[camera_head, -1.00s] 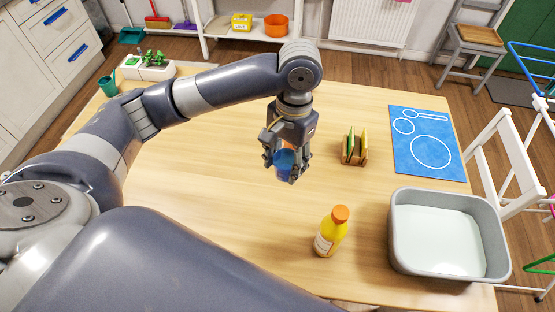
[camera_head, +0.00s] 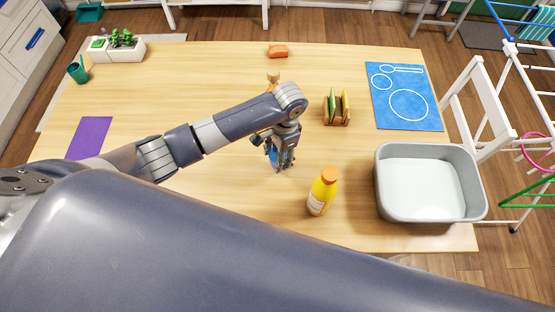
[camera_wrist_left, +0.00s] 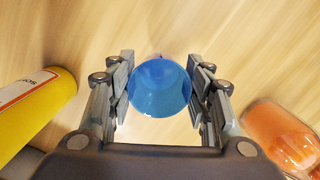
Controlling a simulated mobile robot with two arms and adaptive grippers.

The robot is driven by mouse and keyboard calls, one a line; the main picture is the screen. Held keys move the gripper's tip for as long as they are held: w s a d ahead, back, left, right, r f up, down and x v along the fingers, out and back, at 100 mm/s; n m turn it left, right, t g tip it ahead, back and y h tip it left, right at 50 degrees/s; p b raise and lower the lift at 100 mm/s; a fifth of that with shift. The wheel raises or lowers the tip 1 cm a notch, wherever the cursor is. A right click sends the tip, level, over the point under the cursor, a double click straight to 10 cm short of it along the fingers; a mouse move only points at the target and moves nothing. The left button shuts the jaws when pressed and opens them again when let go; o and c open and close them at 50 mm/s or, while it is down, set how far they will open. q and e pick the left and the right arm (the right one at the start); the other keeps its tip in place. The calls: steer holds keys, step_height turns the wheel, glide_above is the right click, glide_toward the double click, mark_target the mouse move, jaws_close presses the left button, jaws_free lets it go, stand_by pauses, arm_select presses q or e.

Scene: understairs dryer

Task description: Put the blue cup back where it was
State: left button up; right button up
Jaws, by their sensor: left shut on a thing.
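The blue cup (camera_head: 272,155) is held between the fingers of my left gripper (camera_head: 283,163), low over the middle of the wooden table (camera_head: 200,85). In the left wrist view the blue cup (camera_wrist_left: 160,86) sits between the two finger pairs (camera_wrist_left: 160,95), its round shape facing the camera. My gripper and arm hide part of it in the head view. I cannot tell whether its base touches the table. My right gripper is not in view.
A yellow bottle (camera_head: 321,193) stands just right of the gripper. An orange glass-like thing (camera_wrist_left: 282,135) is close by in the wrist view. A sponge rack (camera_head: 337,112), blue mat (camera_head: 405,100) and grey basin (camera_head: 428,215) are farther right. A purple sheet (camera_head: 90,138) lies left.

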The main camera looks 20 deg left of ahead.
arm_select(q)
steer(key=shift+f, duration=2)
steer(key=o, duration=1.1)
steer(key=r, duration=0.8)
steer(key=w+d+r, duration=0.1)
steer(key=r, duration=0.3)
steer(key=shift+r+b, duration=0.15)
steer(key=shift+b, duration=0.25)
